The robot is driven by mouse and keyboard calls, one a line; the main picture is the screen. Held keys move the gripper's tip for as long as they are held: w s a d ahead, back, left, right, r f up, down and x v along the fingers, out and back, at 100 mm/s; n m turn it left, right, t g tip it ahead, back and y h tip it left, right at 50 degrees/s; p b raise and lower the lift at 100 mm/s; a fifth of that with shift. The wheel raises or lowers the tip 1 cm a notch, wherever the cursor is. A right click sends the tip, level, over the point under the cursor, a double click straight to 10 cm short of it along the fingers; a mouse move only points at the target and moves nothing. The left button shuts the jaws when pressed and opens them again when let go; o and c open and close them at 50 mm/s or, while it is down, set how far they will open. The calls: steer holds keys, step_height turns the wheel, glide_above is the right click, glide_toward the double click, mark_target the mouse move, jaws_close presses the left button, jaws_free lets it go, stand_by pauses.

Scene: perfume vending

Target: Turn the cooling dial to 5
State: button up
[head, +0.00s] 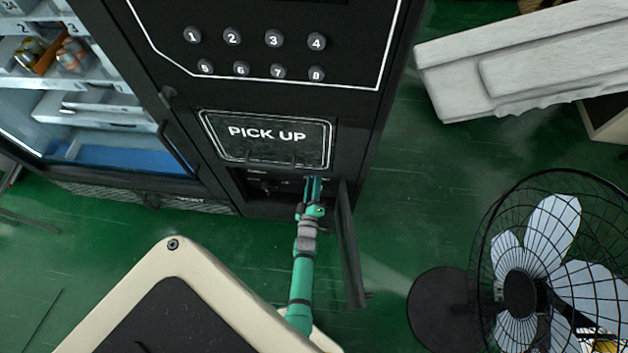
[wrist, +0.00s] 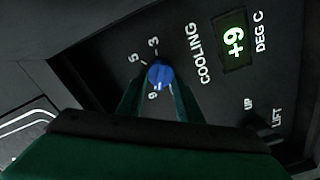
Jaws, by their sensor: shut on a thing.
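The blue cooling dial (wrist: 159,75) sits on a black panel, with the word COOLING to its right in the wrist view. White marks "5", "3" and one that looks like a 9 or 6 ring it. Its exact setting is hard to read. A green display (wrist: 234,47) beside it reads +9, above DEG C. My gripper (wrist: 161,88) is shut on the dial, a green finger on either side. In the head view my gripper (head: 313,188) reaches into the dark opening under the PICK UP flap (head: 267,137); the dial is hidden there.
An open black door (head: 350,245) hangs just right of my arm. A switch marked UP and LIFT (wrist: 257,121) is on the same panel. A glass-fronted fridge (head: 100,125) stands left, a fan (head: 520,293) right. Green floor between is mostly clear.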

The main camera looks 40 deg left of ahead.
steer(key=m, duration=1.4)
steer(key=d+m, duration=0.1)
steer(key=m, duration=0.6)
steer(key=shift+w+d, duration=0.1)
steer(key=shift+w, duration=0.25)
steer(key=shift+w+m, duration=0.1)
steer(key=shift+m, duration=0.3)
steer(key=o, duration=1)
steer(key=shift+o, duration=0.2)
